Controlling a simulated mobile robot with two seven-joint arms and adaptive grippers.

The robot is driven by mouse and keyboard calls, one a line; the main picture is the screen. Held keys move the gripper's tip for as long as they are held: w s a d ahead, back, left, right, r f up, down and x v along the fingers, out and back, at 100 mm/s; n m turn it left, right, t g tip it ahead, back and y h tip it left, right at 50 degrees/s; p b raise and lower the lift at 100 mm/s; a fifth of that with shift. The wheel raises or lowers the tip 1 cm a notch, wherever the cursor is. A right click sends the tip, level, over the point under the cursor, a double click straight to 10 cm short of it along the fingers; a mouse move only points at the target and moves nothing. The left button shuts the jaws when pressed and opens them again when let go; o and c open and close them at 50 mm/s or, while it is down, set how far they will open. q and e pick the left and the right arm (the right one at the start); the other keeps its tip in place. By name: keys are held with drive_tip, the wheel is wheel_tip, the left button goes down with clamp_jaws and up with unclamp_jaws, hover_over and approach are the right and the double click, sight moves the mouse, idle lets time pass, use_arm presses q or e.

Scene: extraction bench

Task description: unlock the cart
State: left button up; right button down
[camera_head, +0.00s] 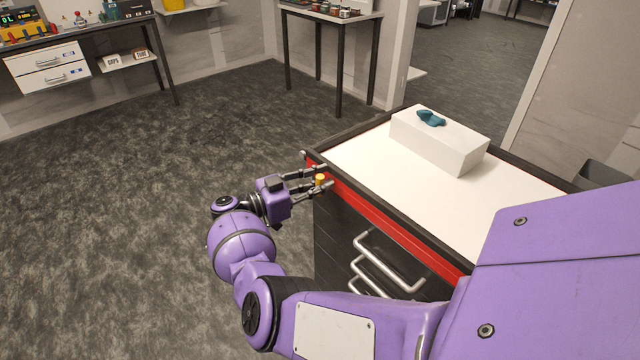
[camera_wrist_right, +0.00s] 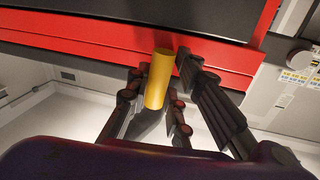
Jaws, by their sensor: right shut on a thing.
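The cart (camera_head: 345,160) has a white top with a dark rim, a red band below it and dark drawers with silver handles (camera_head: 385,262). My right gripper (camera_head: 326,177) is at the left end of the cart's red front band. It is shut on a small yellow cylinder (camera_head: 320,180). In the right wrist view the yellow cylinder (camera_wrist_right: 158,80) stands between the fingers, with its far end against or close to the red band (camera_wrist_right: 120,48). I cannot tell whether it is fixed to the cart. My left gripper is not in view.
A white box (camera_head: 435,145) with a teal object (camera_head: 431,118) on it sits on the cart top. A small table (camera_head: 330,15) and a workbench with drawers (camera_head: 50,65) stand at the back. The dark floor left of the cart is clear.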

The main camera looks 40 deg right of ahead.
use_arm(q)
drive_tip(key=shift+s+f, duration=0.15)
use_arm(e)
drive_tip(key=shift+s+a+f+n, duration=0.1)
drive_tip(key=shift+s+f+n, duration=0.1)
drive_tip(key=shift+f+n, duration=0.2)
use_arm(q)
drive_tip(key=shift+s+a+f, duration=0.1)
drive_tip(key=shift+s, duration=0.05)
use_arm(e)
drive_tip(key=c, duration=1.7)
unclamp_jaws()
drive_tip(key=shift+r, duration=0.1)
drive_tip(key=shift+c, duration=0.2)
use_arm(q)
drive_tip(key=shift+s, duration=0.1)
use_arm(e)
drive_tip(key=shift+o, duration=0.8)
drive_tip(key=shift+w+r, duration=0.1)
drive_tip(key=shift+r, duration=0.15)
drive_tip(key=shift+w+a, duration=0.1)
drive_tip(key=shift+a, duration=0.1)
drive_tip(key=a, duration=0.7)
drive_tip(key=shift+w, duration=0.35)
